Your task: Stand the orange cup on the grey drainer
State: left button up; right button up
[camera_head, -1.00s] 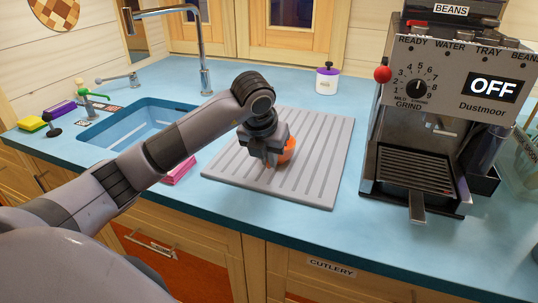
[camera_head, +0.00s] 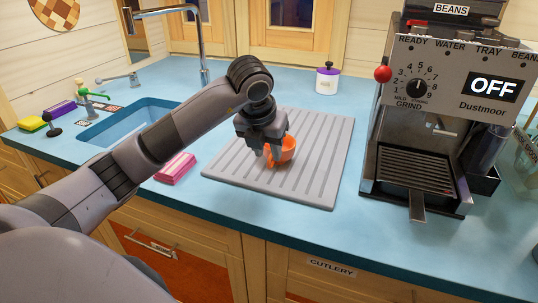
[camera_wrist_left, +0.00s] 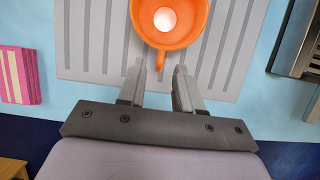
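The orange cup (camera_head: 287,150) stands on the grey drainer (camera_head: 322,165) and looks upright. In the left wrist view the cup (camera_wrist_left: 193,28) is at the top middle, with its open mouth facing the camera and a pale disc inside. My left gripper (camera_head: 266,153) is just left of the cup in the head view, low over the drainer. The head view does not show clearly whether a finger touches the cup. My right gripper is not in view.
A pink striped packet (camera_head: 175,168) lies left of the drainer, by the sink (camera_head: 130,122). A coffee machine (camera_head: 430,120) stands to the right. A white jar with a purple lid (camera_head: 327,80) is behind. The blue counter is clear in front of the drainer.

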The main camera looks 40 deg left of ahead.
pick_arm(q)
jog(key=v, duration=0.9)
jog(key=shift+s, duration=0.15)
